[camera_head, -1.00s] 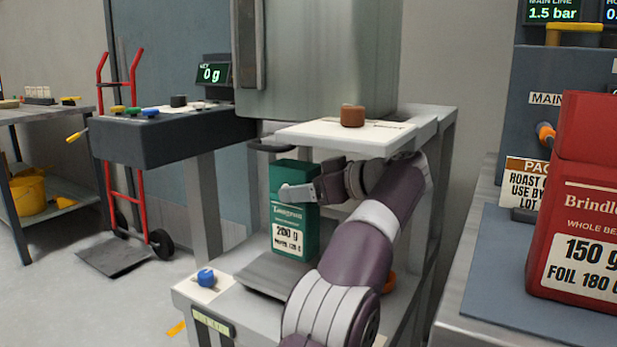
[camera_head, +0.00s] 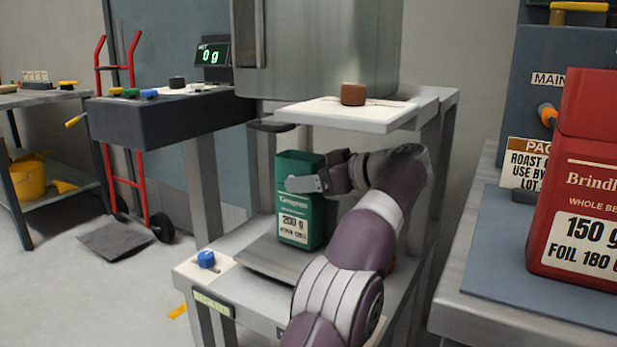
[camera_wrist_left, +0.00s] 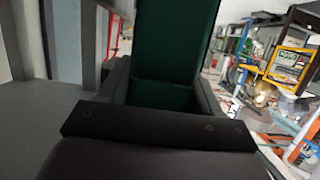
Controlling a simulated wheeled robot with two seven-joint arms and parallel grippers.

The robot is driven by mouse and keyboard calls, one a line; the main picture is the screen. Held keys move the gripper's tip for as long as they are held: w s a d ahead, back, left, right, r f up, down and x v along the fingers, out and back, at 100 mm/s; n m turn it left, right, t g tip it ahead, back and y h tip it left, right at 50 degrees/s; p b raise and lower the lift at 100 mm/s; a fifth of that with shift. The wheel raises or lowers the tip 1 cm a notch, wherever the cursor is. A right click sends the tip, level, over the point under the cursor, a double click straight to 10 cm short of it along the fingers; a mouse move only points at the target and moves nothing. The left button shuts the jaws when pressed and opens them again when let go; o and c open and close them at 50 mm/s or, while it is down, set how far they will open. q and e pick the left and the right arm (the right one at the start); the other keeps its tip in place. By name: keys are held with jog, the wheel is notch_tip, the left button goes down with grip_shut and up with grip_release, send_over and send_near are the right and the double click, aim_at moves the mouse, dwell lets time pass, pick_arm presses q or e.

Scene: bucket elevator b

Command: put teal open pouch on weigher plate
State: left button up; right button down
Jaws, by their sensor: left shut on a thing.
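The teal pouch (camera_head: 297,208) stands upright over the grey weigher plate (camera_head: 265,258), under the white shelf. My left gripper (camera_head: 308,184) is shut on the pouch's upper part, reaching in from the right side. The pouch's base appears very close to the plate, but I cannot tell whether it touches. The arm hides the plate's right part. In the left wrist view, the dark teal pouch (camera_wrist_left: 172,50) fills the middle between the fingers. The pouch's open top is not clearly seen. My right gripper is not in view.
A blue knob (camera_head: 206,259) sits left of the plate. A red bag (camera_head: 575,190) stands on the right bench.

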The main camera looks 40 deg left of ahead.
pick_arm(q)
jog(key=o, duration=0.8)
jog(key=shift+w+d+r+p, duration=0.1)
jog(key=shift+d+r+p, duration=0.1)
jog(key=shift+r+p, duration=0.6)
jog(key=p+v, duration=0.3)
jog(key=v, duration=0.4)
jog(key=shift+p, duration=0.3)
